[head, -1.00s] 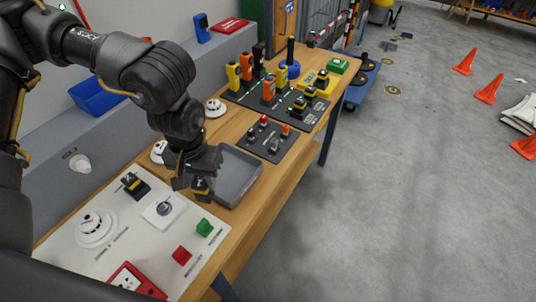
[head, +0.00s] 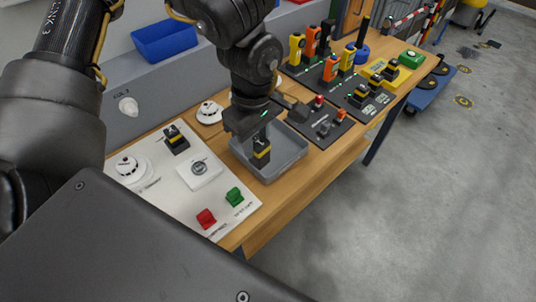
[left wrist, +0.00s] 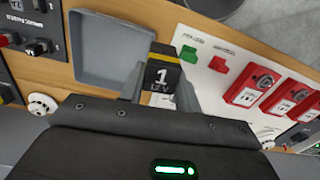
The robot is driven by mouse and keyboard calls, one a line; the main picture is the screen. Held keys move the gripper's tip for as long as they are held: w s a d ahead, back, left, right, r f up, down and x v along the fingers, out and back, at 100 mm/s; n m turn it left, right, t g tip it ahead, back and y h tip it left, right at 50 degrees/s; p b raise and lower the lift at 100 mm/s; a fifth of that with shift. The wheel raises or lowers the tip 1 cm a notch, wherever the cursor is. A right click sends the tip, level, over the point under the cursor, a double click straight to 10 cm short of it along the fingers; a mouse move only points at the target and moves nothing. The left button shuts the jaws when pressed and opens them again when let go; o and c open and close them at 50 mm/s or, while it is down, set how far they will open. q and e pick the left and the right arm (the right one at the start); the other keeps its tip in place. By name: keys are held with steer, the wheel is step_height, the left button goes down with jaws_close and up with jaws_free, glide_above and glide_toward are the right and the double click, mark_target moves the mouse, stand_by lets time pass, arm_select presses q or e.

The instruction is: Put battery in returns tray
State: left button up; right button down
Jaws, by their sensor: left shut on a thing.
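The battery (head: 261,153) is a black block with a yellow band, and its top reads "1" and "12V" in the left wrist view (left wrist: 160,78). My left gripper (head: 260,138) is shut on it, holding it upright. In the head view the battery appears over the left part of the grey returns tray (head: 286,160), and I cannot tell its height above the floor of the tray. In the left wrist view the empty-looking tray (left wrist: 112,50) lies beside the battery, which overlaps its edge. My right gripper is not in view.
A white panel (head: 222,205) with a black-and-yellow block (head: 176,138), a red block (head: 206,218) and a green block (head: 235,196) lies left of the tray. A dark switch board (head: 322,128) and a charging rack (head: 350,92) stand right. A blue bin (head: 165,40) sits behind.

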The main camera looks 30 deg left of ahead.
arm_select(q)
steer(key=n, duration=0.1)
steer(key=n+b, duration=0.1)
steer(key=n, duration=0.2)
steer(key=shift+s+d+n, duration=0.15)
steer(key=shift+s+n, duration=0.15)
steer(key=n, duration=0.1)
steer(key=n+b, duration=0.1)
steer(key=n, duration=0.2)
steer(key=shift+s+r+b, duration=0.25)
steer(key=shift+s+b, duration=0.15)
steer(key=shift+s+r+n+b, duration=0.25)
steer(key=shift+n+b, duration=0.1)
steer(key=shift+n, duration=1.1)
steer(key=shift+s+r+n+b, duration=0.15)
steer(key=shift+s+n+b, duration=0.15)
steer(key=shift+n, duration=1.1)
steer(key=shift+s+r+n+b, duration=0.2)
steer(key=shift+n+b, duration=0.15)
steer(key=shift+n, duration=1.1)
